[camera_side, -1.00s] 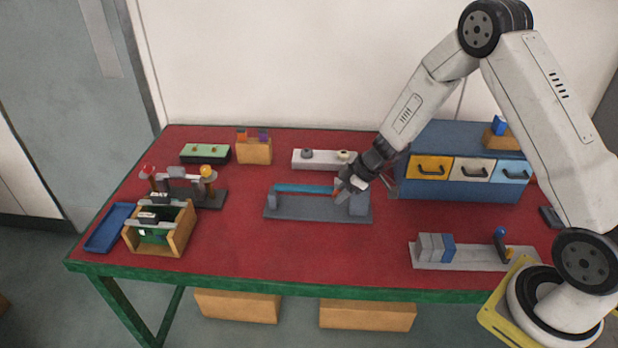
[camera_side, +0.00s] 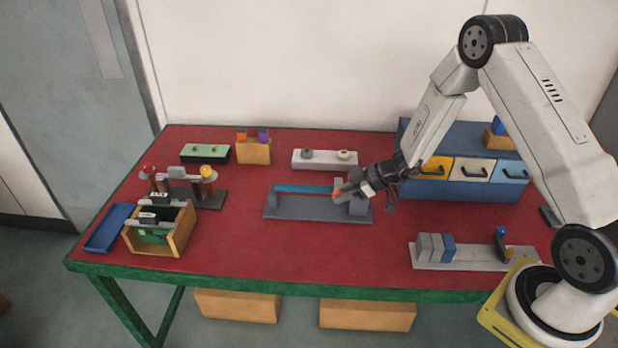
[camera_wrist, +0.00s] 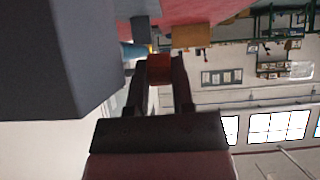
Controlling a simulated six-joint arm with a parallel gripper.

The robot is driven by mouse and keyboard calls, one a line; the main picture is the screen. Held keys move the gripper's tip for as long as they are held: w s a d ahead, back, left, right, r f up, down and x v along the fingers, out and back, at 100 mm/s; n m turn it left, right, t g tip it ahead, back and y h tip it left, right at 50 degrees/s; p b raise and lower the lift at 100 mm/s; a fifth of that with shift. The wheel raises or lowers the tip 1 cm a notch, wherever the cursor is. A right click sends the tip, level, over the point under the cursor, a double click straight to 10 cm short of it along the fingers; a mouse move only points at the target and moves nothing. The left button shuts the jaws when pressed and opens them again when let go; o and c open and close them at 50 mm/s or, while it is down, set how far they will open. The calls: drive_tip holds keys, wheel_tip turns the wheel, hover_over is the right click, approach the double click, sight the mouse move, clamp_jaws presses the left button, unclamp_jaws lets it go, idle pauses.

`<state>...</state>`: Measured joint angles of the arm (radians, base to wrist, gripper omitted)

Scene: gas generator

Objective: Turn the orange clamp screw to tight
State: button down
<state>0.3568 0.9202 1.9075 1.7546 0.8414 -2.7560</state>
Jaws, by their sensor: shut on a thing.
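The orange clamp screw (camera_side: 337,193) sits at the right end of the grey clamp fixture (camera_side: 300,210), beside its right upright block.
A blue drawer unit (camera_side: 460,182) stands behind my wrist on the right. A white base with two knobs (camera_side: 325,160) lies behind the fixture. A grey fixture with a blue lever (camera_side: 470,258) is at the front right. Red table in front of the clamp is clear.

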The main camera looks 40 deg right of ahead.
idle(0.5)
drive_tip(key=c, duration=0.8)
unclamp_jaws()
drive_tip(key=shift+o, duration=0.2)
drive_tip(key=v, duration=0.7)
drive_tip(key=shift+s+d+r, duration=0.2)
drive_tip(key=shift+s+d, duration=0.05)
